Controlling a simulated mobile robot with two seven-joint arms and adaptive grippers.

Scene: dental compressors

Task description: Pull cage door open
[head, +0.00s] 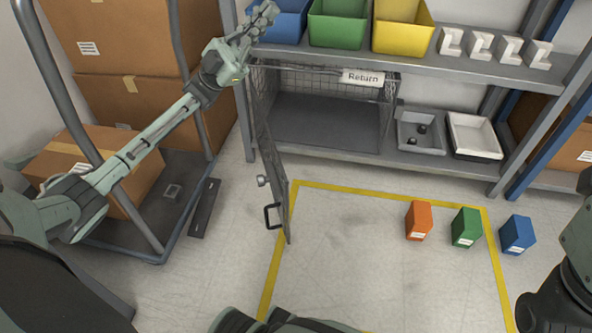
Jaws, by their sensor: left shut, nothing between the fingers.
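The wire-mesh cage (330,112) stands on the lower shelf, with a white "Return" label (362,78) at its top. Its door (276,180) is swung far out from the left side, edge-on to me, with a black handle (271,215) and a round knob (263,181) near its free end. The cage front is uncovered and its floor looks empty. My left gripper (262,18) is shut and empty, raised by the upper shelf's left end, above the door and apart from its handle. My right arm shows at the right edge; its fingers are not visible.
Blue, green and yellow bins (338,24) and several white brackets (493,47) stand on the upper shelf. Two trays (472,136) sit right of the cage. Orange, green and blue boxes (466,228) stand on the floor. A cart with cartons (100,165) is at left. The yellow-taped floor is mostly clear.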

